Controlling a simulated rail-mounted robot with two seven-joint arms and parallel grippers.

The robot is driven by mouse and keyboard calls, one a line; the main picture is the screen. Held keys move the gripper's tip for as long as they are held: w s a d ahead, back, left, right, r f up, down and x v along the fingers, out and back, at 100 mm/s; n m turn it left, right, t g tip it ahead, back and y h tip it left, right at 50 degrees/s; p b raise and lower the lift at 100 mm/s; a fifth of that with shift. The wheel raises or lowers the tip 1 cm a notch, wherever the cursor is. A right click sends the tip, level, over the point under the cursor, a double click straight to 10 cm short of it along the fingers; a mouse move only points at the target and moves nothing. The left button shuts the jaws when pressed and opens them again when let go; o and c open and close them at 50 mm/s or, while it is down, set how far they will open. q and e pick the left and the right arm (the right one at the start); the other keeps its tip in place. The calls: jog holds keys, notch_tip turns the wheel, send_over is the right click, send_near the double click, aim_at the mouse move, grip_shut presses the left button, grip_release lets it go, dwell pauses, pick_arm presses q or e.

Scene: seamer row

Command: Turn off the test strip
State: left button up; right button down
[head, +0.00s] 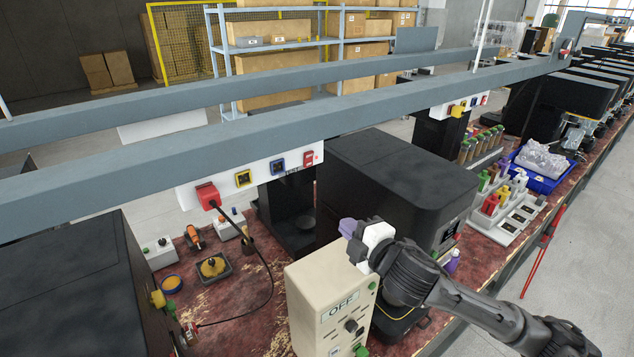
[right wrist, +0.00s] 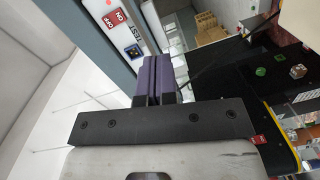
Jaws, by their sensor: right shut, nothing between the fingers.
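The test strip (head: 222,186) is a white panel on the grey rail, and part of it shows at the upper left of the right wrist view (right wrist: 122,35). At its right end is a red switch (head: 308,159), with a small red light beside it. In the right wrist view the red switch (right wrist: 114,19) carries ON lettering, near a blue socket (right wrist: 133,51) marked TEST. My right gripper (head: 347,228), with purple fingers (right wrist: 153,66), is shut and empty. In the head view it is below and right of the switch, apart from it. My left gripper is out of view.
A beige box (head: 318,290) labelled OFF stands below my right gripper. A large black machine (head: 400,175) stands behind it. A red plug (head: 207,195) with a black cable sits in the strip's left end. A blue tray (head: 540,180) and bottles lie farther right.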

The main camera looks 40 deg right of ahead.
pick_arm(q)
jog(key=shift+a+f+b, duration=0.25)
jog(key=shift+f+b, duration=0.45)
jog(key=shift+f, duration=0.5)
pick_arm(e)
notch_tip(320, 180, up, 7)
jog(key=d+n+t, duration=0.2)
jog(key=shift+w+n, duration=0.4)
jog(key=shift+d+f, duration=0.1)
jog(key=shift+f, duration=0.05)
jog(key=shift+w, duration=0.1)
jog(key=p, duration=0.5)
send_near(311, 156)
jog(key=w, duration=0.4)
jog(key=w+r, duration=0.1)
jog(key=w, duration=0.1)
jog(key=shift+d, duration=0.2)
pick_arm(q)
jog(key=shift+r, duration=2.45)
pick_arm(e)
jog(key=shift+w, duration=0.75)
jog(key=shift+f, duration=0.1)
